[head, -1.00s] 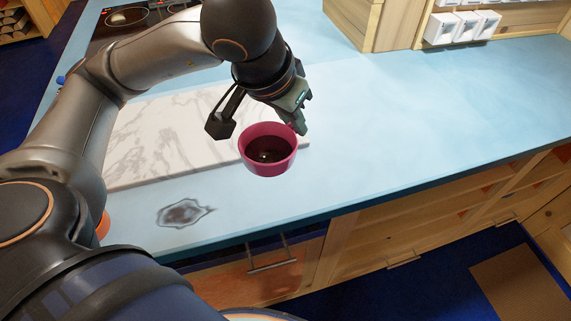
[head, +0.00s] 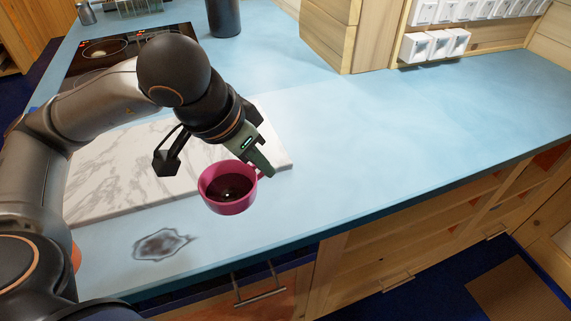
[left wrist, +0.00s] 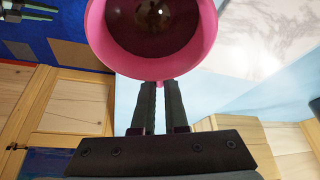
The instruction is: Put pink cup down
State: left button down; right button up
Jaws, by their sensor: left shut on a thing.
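The pink cup (head: 229,205) is upright and holds dark liquid. My left gripper (head: 265,170) is shut on the cup's handle side, at the cup's right in the head view. In the left wrist view the cup (left wrist: 150,62) fills the upper middle, with the two fingers (left wrist: 158,108) together at its edge. The cup is over the front part of the blue counter (head: 345,150), near the marble board's right end; I cannot tell whether it touches the counter. My right gripper is not in the head view.
A white marble board (head: 130,180) lies on the counter to the left, with a dark stain (head: 162,244) in front of it. A cooktop (head: 125,48) and a dark cylinder (head: 223,18) are further back. The counter's right side is clear.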

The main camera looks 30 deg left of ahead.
pick_arm(q)
jog(key=w+f, duration=0.6)
jog(key=w, duration=0.1)
jog(key=shift+d+f, duration=0.3)
jog(key=shift+f, duration=0.05)
jog(key=f, duration=0.3)
jog(key=shift+w+f, duration=0.3)
jog(key=shift+f, duration=0.3)
jog(key=c, duration=0.9)
grip_release()
jog(key=shift+c, duration=0.2)
jog(key=shift+r, duration=0.15)
